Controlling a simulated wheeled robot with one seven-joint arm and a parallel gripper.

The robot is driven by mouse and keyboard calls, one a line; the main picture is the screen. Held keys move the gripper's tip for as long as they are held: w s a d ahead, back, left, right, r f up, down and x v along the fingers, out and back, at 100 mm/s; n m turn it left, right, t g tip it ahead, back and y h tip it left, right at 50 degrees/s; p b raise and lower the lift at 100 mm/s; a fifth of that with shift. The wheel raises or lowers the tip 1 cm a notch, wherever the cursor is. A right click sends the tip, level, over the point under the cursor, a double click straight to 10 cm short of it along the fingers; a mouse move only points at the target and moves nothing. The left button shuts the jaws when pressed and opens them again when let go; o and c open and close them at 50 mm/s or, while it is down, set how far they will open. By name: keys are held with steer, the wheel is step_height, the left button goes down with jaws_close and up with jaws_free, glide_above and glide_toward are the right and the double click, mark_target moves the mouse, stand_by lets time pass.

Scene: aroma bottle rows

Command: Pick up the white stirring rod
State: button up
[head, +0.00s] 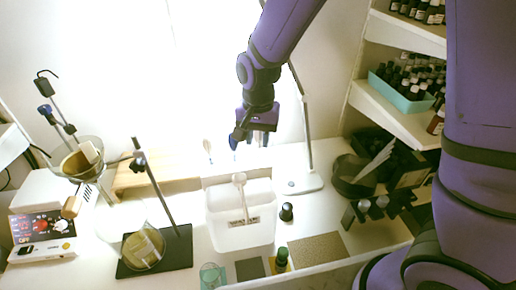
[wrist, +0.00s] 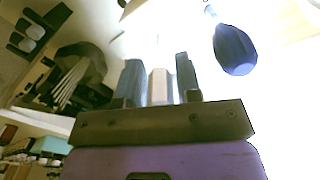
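The white stirring rod appears to be the white piece with a rounded top (head: 239,180) standing up out of the white open-topped container (head: 240,236) in the middle of the desk. Its lower part is hidden inside the container. My gripper (head: 240,134) hangs above and behind the container, apart from the rod. In the wrist view my gripper (wrist: 159,80) has its two blue-grey fingers spread apart. A pale strip (wrist: 160,87) shows between them; I cannot tell whether it is the rod or background.
A blue bulb (wrist: 233,48) is close beside the fingers. A lamp base (head: 301,184) and dark bottle (head: 286,212) stand right of the container. A glass flask (head: 143,248) and stand (head: 154,185) are left. Shelves with bottles (head: 405,88) are at right.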

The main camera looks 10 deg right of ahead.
steer(key=c, duration=0.4)
steer(key=shift+r, duration=0.1)
steer(key=shift+c, duration=0.2)
step_height(320, 180, up, 10)
steer(key=shift+f, duration=0.1)
stand_by(0.3)
